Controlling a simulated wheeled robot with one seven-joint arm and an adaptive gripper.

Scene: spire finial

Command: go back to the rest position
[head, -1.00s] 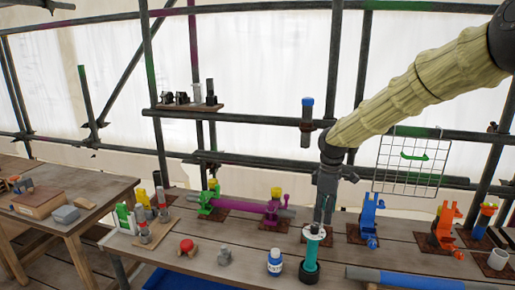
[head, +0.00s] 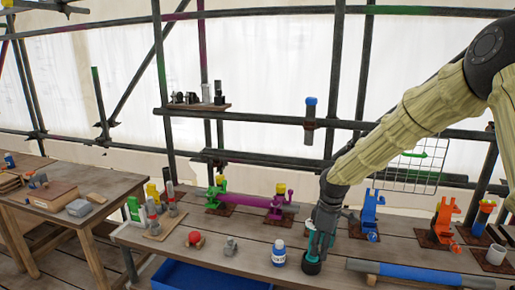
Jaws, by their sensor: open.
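My gripper (head: 318,245) hangs fingers-down over the workbench (head: 395,250) at the end of my cloth-sleeved arm. It is open. A teal upright piece with a dark round foot (head: 312,267) stands on the bench at the fingertips.
A blue pipe (head: 420,275) lies at the front right. Blue and orange clamps (head: 442,222) stand to the right. A blue bin (head: 200,277) sits below the bench edge.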

